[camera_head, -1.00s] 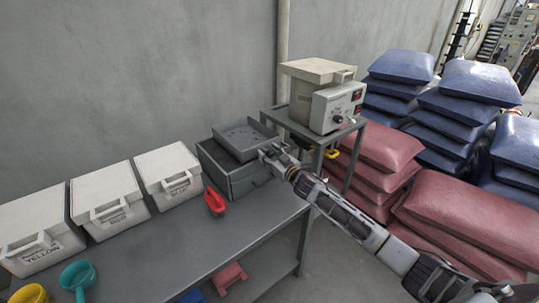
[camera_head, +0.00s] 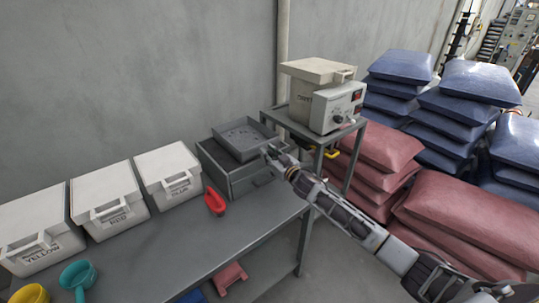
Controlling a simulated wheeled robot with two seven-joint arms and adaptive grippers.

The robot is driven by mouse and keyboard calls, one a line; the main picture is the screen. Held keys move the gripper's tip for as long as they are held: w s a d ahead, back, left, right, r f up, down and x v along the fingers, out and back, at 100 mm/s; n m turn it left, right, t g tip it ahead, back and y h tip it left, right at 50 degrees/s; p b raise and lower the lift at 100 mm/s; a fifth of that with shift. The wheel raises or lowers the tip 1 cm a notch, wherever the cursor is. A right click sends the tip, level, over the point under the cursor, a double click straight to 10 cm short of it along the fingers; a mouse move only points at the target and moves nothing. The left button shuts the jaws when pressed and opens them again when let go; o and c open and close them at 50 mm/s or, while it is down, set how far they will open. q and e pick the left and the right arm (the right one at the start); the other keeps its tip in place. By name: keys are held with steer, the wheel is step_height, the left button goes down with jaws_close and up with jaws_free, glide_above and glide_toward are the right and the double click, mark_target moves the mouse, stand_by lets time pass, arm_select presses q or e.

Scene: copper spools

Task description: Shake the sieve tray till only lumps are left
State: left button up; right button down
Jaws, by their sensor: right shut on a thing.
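The grey sieve tray (camera_head: 240,137) sits on top of a dark grey box (camera_head: 240,183) at the back right of the workbench. Small dark bits show on its mesh; I cannot tell lumps from finer grains. My right gripper (camera_head: 270,152) is shut on the sieve tray at its right front edge, its arm coming in from the lower right. My left gripper is not in view.
A red scoop (camera_head: 215,201) lies before the box. A dryer (camera_head: 325,97) stands on a side stand; sacks (camera_head: 384,147) are stacked to the right.

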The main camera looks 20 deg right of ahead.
mark_target(255, 152)
steer(key=shift+s+a+p, duration=0.1)
steer(key=shift+s+a, duration=0.15)
steer(key=shift+a, duration=0.4)
steer(key=shift+s+a+p, duration=0.1)
steer(key=shift+s+a, duration=0.1)
steer(key=shift+a, duration=0.45)
steer(key=shift+s+a+p, duration=0.1)
steer(key=shift+s+a, duration=0.15)
steer(key=shift+a, duration=0.4)
steer(key=c, duration=1.1)
jaws_free()
steer(key=shift+s, duration=0.15)
steer(key=shift+v, duration=5.85)
steer(key=shift+d, duration=0.1)
